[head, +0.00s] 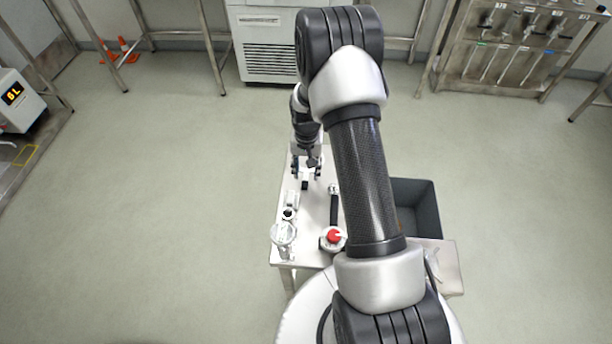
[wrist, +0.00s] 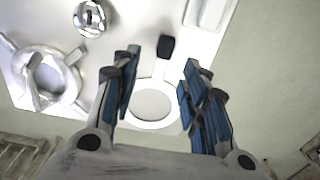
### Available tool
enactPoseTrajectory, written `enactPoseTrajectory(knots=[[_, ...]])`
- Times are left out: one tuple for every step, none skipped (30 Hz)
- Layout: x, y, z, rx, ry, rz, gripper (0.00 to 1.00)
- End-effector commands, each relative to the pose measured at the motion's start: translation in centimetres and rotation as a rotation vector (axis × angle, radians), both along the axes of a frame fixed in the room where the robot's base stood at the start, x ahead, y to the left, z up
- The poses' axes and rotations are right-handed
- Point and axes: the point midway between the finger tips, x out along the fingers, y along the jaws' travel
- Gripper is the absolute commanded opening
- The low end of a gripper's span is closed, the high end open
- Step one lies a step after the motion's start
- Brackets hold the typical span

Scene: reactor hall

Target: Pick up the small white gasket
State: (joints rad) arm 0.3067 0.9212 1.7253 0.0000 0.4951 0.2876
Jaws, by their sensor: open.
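In the wrist view a flat white ring (wrist: 153,127) lies on the table below and between my fingers. A pale stem with a black end (wrist: 167,46) runs up from it. I cannot tell whether this ring is the small white gasket; no other clear gasket shows. My gripper (wrist: 158,82) is open and empty, its blue-padded fingers apart on either side of the ring. In the head view my gripper (head: 306,172) hangs over the far part of the table, with the black end close in front of it. The ring is not distinct there.
The white table (head: 315,256) also bears a red-capped part (head: 333,238), a clear glass-like vessel (head: 284,235) and a long black bar (head: 334,210). A dark grey bin (head: 425,210) stands right. In the wrist view a round metal fitting (wrist: 72,98) lies left and a shiny metal piece (wrist: 90,18) above.

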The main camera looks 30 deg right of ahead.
Motion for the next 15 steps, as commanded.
enactPoseTrajectory(knots=[[0.0,0.0,-0.2,-0.001,-0.001,0.000,0.41],[0.0,0.0,-0.3,-0.001,-0.001,0.000,0.41],[0.0,0.0,-0.5,0.000,0.000,0.000,0.41],[0.0,0.1,-0.7,0.000,0.000,0.000,0.41],[0.0,0.1,-1.0,0.001,0.001,0.001,0.41],[0.0,0.2,-1.5,0.000,0.002,0.001,0.41],[0.0,0.3,-2.0,0.001,0.003,0.001,0.41],[0.0,0.4,-2.4,0.001,0.003,0.001,0.41],[0.1,0.4,-3.1,0.000,0.002,0.001,0.41],[0.1,0.5,-3.6,0.001,0.001,0.001,0.41],[0.1,0.5,-4.1,0.000,0.002,0.001,0.41],[0.1,0.5,-4.6,0.000,0.002,0.000,0.41],[0.1,0.5,-5.0,0.001,0.001,0.000,0.41],[0.1,0.5,-5.2,0.001,0.001,0.000,0.41],[0.1,0.5,-5.4,0.001,0.001,0.000,0.41]])
